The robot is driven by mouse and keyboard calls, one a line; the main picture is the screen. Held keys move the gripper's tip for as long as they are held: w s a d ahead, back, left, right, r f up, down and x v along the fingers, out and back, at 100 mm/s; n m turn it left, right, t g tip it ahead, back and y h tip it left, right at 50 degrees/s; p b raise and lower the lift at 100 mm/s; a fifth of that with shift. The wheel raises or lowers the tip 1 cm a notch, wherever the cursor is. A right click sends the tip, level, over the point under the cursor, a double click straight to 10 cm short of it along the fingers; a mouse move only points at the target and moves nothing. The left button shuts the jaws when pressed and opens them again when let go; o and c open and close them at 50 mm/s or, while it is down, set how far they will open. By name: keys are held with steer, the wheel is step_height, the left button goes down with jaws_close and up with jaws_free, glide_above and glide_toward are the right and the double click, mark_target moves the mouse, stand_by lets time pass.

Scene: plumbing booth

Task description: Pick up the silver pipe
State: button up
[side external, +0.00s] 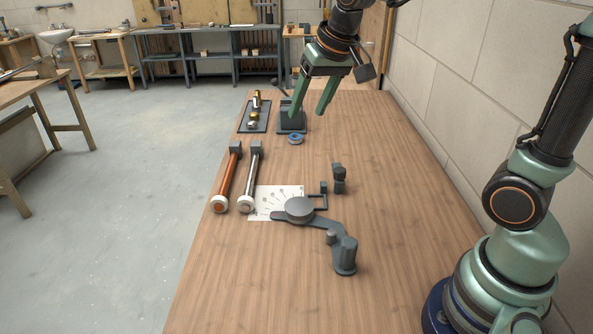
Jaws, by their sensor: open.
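The silver pipe (251,178) lies on the wooden table, left of the middle. Its near end has a pale round cap and its far end meets a dark block. A copper pipe (228,180) lies beside it on the left, roughly parallel and apart from it. My gripper (308,113) has green fingers pointing down, spread apart and empty. It hangs over the far part of the table, beyond the silver pipe and to its right in the picture, near a dark box. Its exact height above the table is hard to tell.
A dark tray with brass fittings (254,112) and a dark box (284,127) stand at the far end. A blue-and-white tape roll (295,139) lies before them. A grey pipe bender (300,209) and a white sheet (263,201) lie near the pipes. The table's right side is clear beside the wall.

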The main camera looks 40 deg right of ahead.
steer(key=w+f+m, duration=0.3)
steer(key=w+f, duration=0.2)
steer(key=w, duration=0.5)
steer(key=m+g, duration=0.1)
steer(key=m, duration=0.2)
glide_toward(252, 172)
steer(key=x, duration=0.4)
steer(key=shift+d, duration=0.2)
steer(key=shift+a+x, duration=0.2)
steer(key=shift+x, duration=2.5)
steer(key=shift+c, duration=0.4)
jaws_close()
